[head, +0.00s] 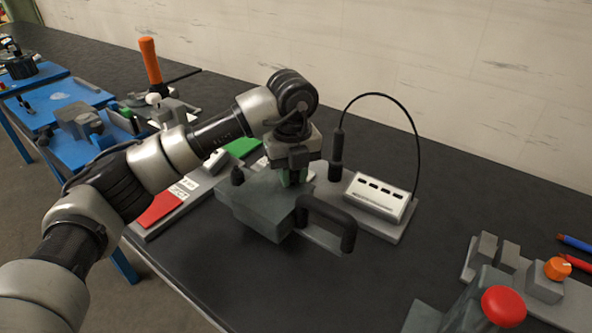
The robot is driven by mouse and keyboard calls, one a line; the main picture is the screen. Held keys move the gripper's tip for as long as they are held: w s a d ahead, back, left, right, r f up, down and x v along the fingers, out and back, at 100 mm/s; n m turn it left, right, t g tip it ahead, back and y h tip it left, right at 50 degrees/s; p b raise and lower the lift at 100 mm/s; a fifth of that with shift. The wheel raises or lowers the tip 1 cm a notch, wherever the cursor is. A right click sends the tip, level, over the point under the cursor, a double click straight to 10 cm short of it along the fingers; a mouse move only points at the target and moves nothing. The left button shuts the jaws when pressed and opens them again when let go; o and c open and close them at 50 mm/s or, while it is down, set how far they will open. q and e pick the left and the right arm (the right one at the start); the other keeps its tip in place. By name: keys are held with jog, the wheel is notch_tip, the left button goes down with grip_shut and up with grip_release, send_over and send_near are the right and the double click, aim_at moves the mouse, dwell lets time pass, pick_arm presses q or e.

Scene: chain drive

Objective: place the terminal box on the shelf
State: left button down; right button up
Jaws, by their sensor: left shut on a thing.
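A grey-green box (250,207), which looks like the terminal box, is at the middle of the head view with a dark knob on its left top. My left gripper (290,172) points down at its upper right part and is shut on a small green part there. The jaws hide much of that part. I cannot tell whether the box rests on the black table (330,290) or hangs just above it. No shelf can be made out. My right gripper is not in view.
A black handle (328,222) stands close to the box's right. Behind it is a white slotted unit (380,195) with a looping black cable. A red button (503,306) and orange knob (557,268) are at right. A red-green board (160,210) and blue stands (60,100) lie left.

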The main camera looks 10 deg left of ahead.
aim_at(293, 181)
pick_arm(q)
jog(key=shift+f, duration=1.65)
jog(key=shift+f, duration=0.2)
jog(key=c, duration=1)
grip_release()
jog(key=shift+s, duration=0.1)
jog(key=shift+o, duration=0.2)
